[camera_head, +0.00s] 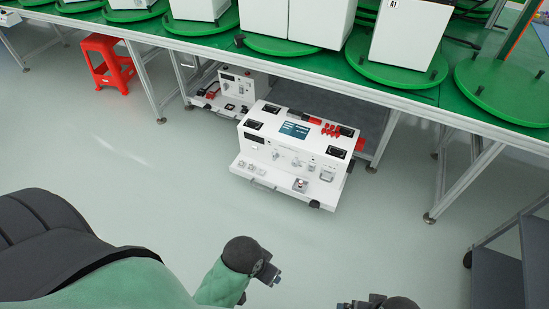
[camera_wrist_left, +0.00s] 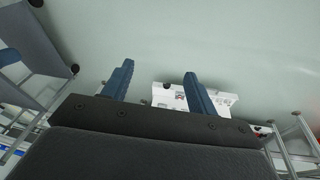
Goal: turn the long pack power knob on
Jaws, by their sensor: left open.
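The long white pack (camera_head: 285,165) stands on the floor in front of the green-topped bench. Its top has black corner fittings, a dark label and red parts. My right gripper (camera_head: 362,302) is at the bottom edge, partly cut off.
A second white unit (camera_head: 240,83) stands behind the pack under the bench. The bench (camera_head: 300,62) carries green turntables and white boxes. Its metal legs flank the pack. A red stool (camera_head: 107,64) is at left, a dark cart (camera_head: 497,275) at right. The floor before the pack is clear.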

